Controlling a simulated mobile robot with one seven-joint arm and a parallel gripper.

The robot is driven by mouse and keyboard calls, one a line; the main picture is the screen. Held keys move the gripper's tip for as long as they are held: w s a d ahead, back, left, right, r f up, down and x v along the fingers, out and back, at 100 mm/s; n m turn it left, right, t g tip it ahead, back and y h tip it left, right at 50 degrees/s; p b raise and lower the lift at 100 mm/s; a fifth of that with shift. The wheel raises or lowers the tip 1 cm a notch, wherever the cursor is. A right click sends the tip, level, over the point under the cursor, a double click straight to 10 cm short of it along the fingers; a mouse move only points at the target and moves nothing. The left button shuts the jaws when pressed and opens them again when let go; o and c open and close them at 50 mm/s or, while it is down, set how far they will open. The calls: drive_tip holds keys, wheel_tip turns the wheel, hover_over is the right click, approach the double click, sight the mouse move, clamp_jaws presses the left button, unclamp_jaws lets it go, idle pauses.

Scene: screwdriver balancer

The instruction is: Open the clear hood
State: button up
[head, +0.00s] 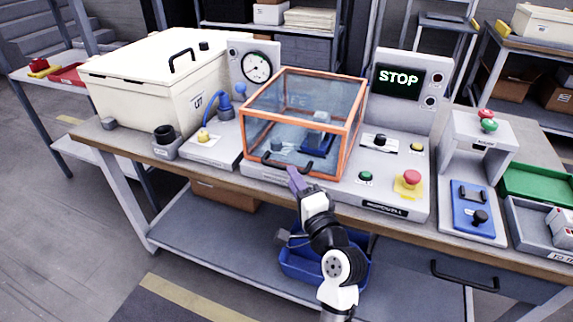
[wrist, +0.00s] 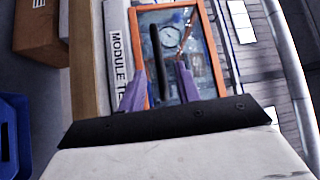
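The clear hood (head: 304,112) has an orange frame and sits closed on the grey test station; a blue part shows through its panels. Its black handle (head: 287,165) runs along the lower front edge. My gripper (head: 294,178) is at the handle, in front of the hood. In the wrist view, the purple fingers of my gripper (wrist: 160,68) are spread apart, with the black handle (wrist: 155,45) showing between them. I cannot tell whether either finger touches it. The orange frame of the hood (wrist: 209,50) lies beyond the fingers.
A panel with a STOP display (head: 398,79) stands right of the hood, with a red button (head: 411,177) and a green button (head: 365,176) in front. A cream case (head: 150,85) and a gauge (head: 257,67) are on the left. A blue bin (head: 300,264) is below.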

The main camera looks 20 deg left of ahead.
drive_tip(key=x, duration=0.5)
drive_tip(key=shift+p, duration=0.4)
clamp_jaws()
